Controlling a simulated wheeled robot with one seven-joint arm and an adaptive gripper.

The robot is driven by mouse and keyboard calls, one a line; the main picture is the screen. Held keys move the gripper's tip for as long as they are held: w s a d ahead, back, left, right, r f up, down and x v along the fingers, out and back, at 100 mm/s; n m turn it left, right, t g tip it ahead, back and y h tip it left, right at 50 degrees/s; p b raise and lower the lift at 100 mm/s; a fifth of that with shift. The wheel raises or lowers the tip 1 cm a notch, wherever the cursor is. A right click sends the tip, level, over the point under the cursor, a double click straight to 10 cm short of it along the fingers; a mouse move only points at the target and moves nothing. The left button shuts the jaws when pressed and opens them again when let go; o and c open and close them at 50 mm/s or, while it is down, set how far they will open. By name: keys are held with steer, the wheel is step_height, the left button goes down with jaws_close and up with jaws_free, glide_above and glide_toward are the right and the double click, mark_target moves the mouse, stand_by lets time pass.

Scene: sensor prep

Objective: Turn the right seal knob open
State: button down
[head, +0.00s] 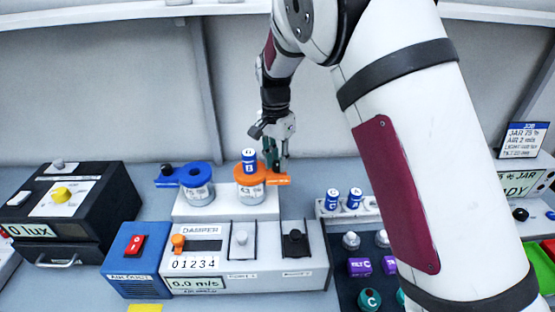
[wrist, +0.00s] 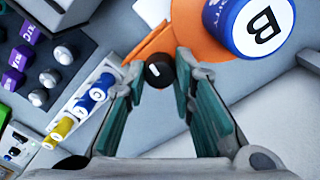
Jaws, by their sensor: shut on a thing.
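The right seal has an orange lid and lever (head: 279,180) on a clear jar (head: 250,192), which stands on a white block. A blue cylinder marked B (head: 249,160) sits on top of it. My gripper (head: 276,160) is at the right end of the orange lever, fingers pointing down. In the wrist view the round black seal knob (wrist: 159,70) is between the fingertips of my gripper (wrist: 161,72), which is shut on it. The orange lid (wrist: 198,38) and the B cylinder (wrist: 250,25) lie just beyond. The fingers hide the knob in the head view.
A second jar with a blue lid (head: 197,176) and its own black knob (head: 167,170) stands to the left. The damper panel (head: 200,255) is in front. A rack with blue cylinders (head: 333,199) is to the right. The back wall (head: 110,90) is behind.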

mark_target(278, 162)
steer(key=m, duration=0.7)
steer(key=shift+p, duration=0.3)
stand_by(0.4)
steer(key=c, duration=1.3)
jaws_free()
steer(key=shift+c, duration=0.2)
step_height(278, 162, up, 12)
steer(key=shift+w, duration=0.25)
steer(key=shift+r, duration=0.1)
